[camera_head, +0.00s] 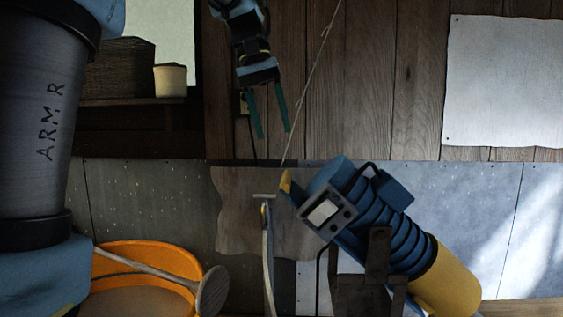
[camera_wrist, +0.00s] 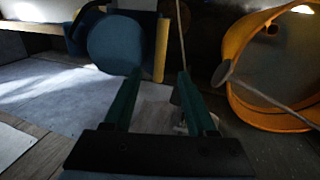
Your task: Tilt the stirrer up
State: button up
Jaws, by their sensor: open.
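My gripper (camera_head: 274,133) is open and empty, pointing down in front of the plank wall. Its green fingers show apart in the wrist view (camera_wrist: 160,76). A blue and yellow ribbed machine (camera_head: 385,228) lies tilted on a dark wooden stand, below and right of my gripper; its blue round end (camera_wrist: 114,43) is in the wrist view. A rod with a round disc (camera_head: 211,291) leans across an orange tub (camera_head: 150,247) at lower left; the disc (camera_wrist: 222,73) also shows in the wrist view. I cannot tell for certain which is the stirrer. Nothing touches my fingers.
A thin rope (camera_head: 315,76) hangs just right of my gripper, down towards the machine's yellow tip. A pale upright bar (camera_head: 268,262) stands between tub and machine. A shelf with a basket (camera_head: 122,67) and a cream pot (camera_head: 170,79) is at upper left.

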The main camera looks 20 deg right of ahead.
aim_at(284, 176)
jog(key=p+x, duration=0.1)
jog(key=x, duration=0.9)
jog(key=shift+s+f+p, duration=0.1)
jog(key=shift+f+p, duration=0.1)
jog(key=shift+p, duration=0.1)
grip_shut()
dwell(1.0)
